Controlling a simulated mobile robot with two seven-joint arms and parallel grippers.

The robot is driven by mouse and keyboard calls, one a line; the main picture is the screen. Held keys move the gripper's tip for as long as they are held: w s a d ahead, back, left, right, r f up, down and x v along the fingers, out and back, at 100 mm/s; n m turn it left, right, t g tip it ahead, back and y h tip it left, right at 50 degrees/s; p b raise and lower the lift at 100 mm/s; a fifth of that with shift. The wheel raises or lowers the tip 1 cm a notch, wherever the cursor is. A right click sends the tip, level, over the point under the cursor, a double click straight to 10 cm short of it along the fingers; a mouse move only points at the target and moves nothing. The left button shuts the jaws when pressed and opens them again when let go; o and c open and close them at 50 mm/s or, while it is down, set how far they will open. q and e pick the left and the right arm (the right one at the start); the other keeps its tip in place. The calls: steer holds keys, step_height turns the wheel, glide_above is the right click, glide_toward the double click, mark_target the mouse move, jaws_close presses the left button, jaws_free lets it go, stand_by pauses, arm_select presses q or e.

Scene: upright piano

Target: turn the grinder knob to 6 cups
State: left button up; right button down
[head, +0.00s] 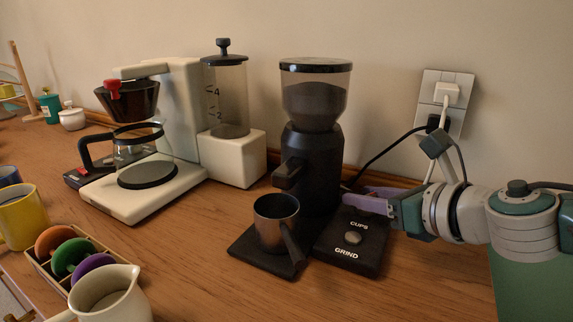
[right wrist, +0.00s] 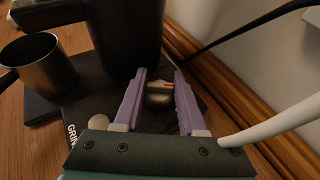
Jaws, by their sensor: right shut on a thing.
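The black coffee grinder (head: 311,135) stands by the wall with dark contents in its clear hopper. Its base panel (head: 345,262) carries the words CUPS and GRIND and a round grey button (head: 353,238). My right gripper (head: 370,198) reaches in from the right, low over the panel's back. In the right wrist view, its purple fingers (right wrist: 158,90) are shut on the grinder knob (right wrist: 158,99), a pale round knob with a red mark. In the head view the fingers hide the knob. No cup numbers can be read. My left gripper is not in view.
A metal cup (head: 276,222) with a handle stands on the grinder's base. A coffee maker (head: 150,140) is to the left. A cream jug (head: 110,295) and a box of coloured lids (head: 72,255) are in front. Cables run to the wall socket (head: 444,100) behind my right arm.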

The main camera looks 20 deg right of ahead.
steer(key=m+h+p, duration=0.2)
steer(key=h, duration=0.1)
steer(key=shift+a+r+m+p, duration=0.1)
steer(key=shift+r+m+p, duration=0.15)
steer(key=shift+m+p, duration=0.05)
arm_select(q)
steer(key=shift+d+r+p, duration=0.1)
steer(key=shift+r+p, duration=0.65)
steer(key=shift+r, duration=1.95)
arm_select(e)
steer(key=shift+f+m+h, duration=0.2)
steer(key=shift+m+h, duration=1.2)
steer(key=shift+h, duration=0.2)
steer(key=shift+g, duration=0.3)
steer(key=shift+c, duration=2.4)
jaws_free()
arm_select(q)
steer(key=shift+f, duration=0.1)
arm_select(e)
steer(key=shift+d+f, duration=0.1)
steer(key=shift+d, duration=0.1)
